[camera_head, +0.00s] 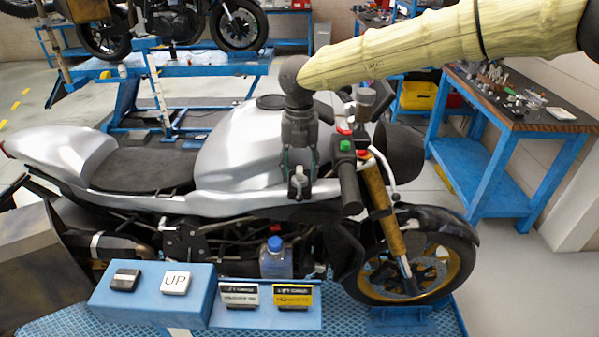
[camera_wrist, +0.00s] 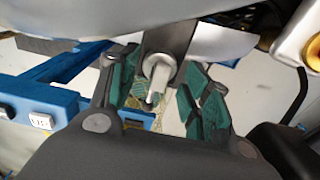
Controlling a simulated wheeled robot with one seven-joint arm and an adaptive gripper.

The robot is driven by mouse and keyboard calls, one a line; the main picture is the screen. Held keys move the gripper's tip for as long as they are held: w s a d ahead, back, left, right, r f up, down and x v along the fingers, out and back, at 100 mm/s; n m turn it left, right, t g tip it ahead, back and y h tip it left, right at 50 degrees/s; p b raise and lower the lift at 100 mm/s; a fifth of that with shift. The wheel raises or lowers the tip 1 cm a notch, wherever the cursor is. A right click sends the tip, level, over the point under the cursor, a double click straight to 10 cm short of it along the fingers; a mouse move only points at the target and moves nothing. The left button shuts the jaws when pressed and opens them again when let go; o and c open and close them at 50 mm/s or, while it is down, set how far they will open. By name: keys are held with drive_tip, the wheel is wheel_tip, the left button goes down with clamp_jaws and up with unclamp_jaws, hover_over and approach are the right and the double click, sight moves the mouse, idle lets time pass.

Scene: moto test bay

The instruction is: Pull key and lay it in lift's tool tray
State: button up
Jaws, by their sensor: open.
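A small silver piece, which looks like the key in its lock (camera_wrist: 158,76), hangs at a grey metal bracket under the motorcycle's side in the wrist view. It also shows as a pale piece in the head view (camera_head: 298,181). My gripper (camera_wrist: 160,95) is open, with a green-padded finger on each side of this piece. I cannot tell whether either finger touches it. In the head view my gripper (camera_head: 299,186) points down beside the silver motorcycle's (camera_head: 240,150) tank. A blue tray-like shelf (camera_head: 265,318) on the lift is in front; I cannot tell whether it is the tool tray.
A blue console (camera_head: 140,300) with a black button and a white UP button (camera_head: 175,283) stands at the front left. A bottle (camera_head: 275,260) and two label plates (camera_head: 292,296) are beside it. The handlebar (camera_head: 349,185) is close on the right. A blue workbench (camera_head: 520,120) stands behind.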

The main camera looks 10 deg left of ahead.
sight(299, 168)
idle(0.5)
clamp_jaws()
drive_tip(key=shift+r+p, duration=0.2)
drive_tip(key=shift+p, duration=0.2)
drive_tip(key=shift+r+p, duration=2.45)
drive_tip(key=shift+r, duration=0.15)
drive_tip(key=shift+r, duration=0.2)
drive_tip(key=shift+a+f, duration=0.1)
